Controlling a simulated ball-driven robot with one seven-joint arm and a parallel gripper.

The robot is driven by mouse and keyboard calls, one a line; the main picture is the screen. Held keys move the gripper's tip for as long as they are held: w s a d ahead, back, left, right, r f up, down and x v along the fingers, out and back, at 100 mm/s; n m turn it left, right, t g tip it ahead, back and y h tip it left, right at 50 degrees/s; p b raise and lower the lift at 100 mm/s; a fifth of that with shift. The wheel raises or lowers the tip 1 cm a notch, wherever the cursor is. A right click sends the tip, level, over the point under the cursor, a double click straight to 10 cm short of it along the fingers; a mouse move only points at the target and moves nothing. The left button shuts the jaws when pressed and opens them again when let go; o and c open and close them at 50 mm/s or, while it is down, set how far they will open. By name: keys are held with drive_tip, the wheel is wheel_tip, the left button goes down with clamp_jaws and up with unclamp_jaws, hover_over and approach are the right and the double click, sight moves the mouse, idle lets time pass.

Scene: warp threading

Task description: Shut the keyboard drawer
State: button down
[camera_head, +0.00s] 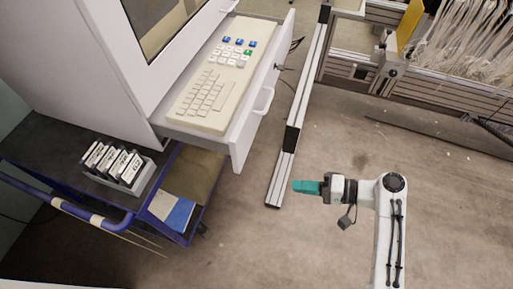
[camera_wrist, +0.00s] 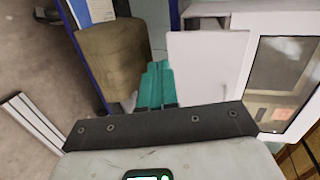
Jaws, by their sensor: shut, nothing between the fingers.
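The keyboard drawer (camera_head: 240,150) is pulled out of the tall white cabinet (camera_head: 110,60) in the head view. A cream keyboard (camera_head: 215,90) with blue, white and green keys lies in it. The drawer's front panel carries a pale bar handle (camera_head: 264,101) and faces right. My gripper (camera_head: 298,187) has teal fingers, shut and empty. It is in the air to the lower right of the drawer front, apart from it, pointing left.
A blue-framed trolley (camera_head: 115,220) with a rack of cassettes (camera_head: 120,165) stands below the cabinet. An aluminium rail (camera_head: 290,150) on a floor stand rises just right of the drawer. A frame with white threads (camera_head: 460,50) is at upper right. Floor around my arm is clear.

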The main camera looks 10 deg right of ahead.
sight(173, 126)
drive_tip(key=w+r+m+t+y, duration=0.1)
drive_tip(key=w+r+t+y, duration=0.1)
drive_tip(key=w+r, duration=0.25)
drive_tip(key=x, duration=0.4)
drive_tip(key=p+x, duration=0.1)
drive_tip(key=x, duration=0.4)
drive_tip(key=p+x, duration=0.1)
drive_tip(key=x, duration=0.3)
drive_tip(key=shift+s+a+r, duration=0.1)
drive_tip(key=shift+a+r, duration=0.15)
drive_tip(key=shift+r, duration=0.05)
drive_tip(key=shift+y, duration=0.3)
drive_tip(key=b+x, duration=0.6)
drive_tip(key=x, duration=0.5)
drive_tip(key=b+x, duration=0.6)
drive_tip(key=x, duration=0.6)
drive_tip(key=shift+a+f, duration=0.1)
drive_tip(key=shift+f, duration=0.15)
drive_tip(key=shift+w+a+r, duration=0.15)
drive_tip(key=shift+w+a, duration=0.1)
drive_tip(key=shift+a, duration=0.2)
drive_tip(key=shift+r, duration=0.15)
drive_tip(key=shift+a+r, duration=0.1)
